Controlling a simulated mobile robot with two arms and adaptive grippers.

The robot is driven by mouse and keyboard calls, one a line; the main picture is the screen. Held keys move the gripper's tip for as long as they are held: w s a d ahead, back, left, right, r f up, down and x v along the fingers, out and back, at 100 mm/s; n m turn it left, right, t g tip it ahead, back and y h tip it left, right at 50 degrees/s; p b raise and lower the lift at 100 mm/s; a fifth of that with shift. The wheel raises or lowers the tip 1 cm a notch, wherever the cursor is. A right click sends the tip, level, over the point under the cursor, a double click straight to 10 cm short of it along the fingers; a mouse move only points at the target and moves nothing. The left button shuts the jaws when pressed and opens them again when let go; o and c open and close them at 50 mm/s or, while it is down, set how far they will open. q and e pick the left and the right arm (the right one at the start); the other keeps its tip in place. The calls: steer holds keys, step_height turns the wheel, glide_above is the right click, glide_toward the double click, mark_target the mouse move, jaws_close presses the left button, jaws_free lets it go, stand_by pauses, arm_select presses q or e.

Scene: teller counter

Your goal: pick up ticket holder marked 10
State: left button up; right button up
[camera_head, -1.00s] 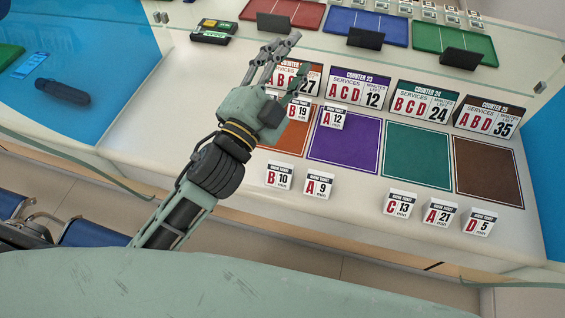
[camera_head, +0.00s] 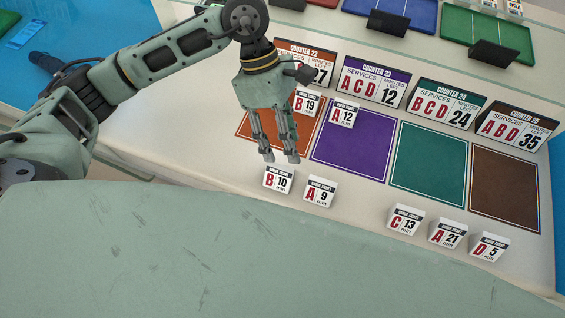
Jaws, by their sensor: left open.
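The ticket holder marked B 10 (camera_head: 278,180) stands upright on the white counter near its front edge. My left gripper (camera_head: 280,158) is open and empty. Its fingers point down, and in the picture their tips are just above the B 10 holder, apart from it. The ticket holder marked A 9 (camera_head: 319,191) stands close to the right of B 10. My right gripper does not show.
Ticket holders B 19 (camera_head: 307,102) and A 12 (camera_head: 344,114) stand at the tops of the orange (camera_head: 250,128) and purple (camera_head: 352,147) mats. C 13 (camera_head: 405,220), A 21 (camera_head: 447,233) and D 5 (camera_head: 488,247) stand at front right. Counter signs (camera_head: 372,82) line the back.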

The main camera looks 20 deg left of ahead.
mark_target(279, 166)
arm_select(q)
steer(key=shift+y, duration=0.6)
steer(key=f, duration=0.2)
steer(key=s+f+p, duration=0.1)
steer(key=f, duration=0.1)
steer(key=s+f+p, duration=0.1)
steer(key=f, duration=0.1)
steer(key=shift+s+a+f, duration=0.1)
steer(key=shift+a+f, duration=0.05)
steer(key=shift+a, duration=0.25)
steer(key=shift+s+d+f, duration=0.1)
steer(key=shift+d+f, duration=0.1)
steer(key=shift+f, duration=0.3)
jaws_close()
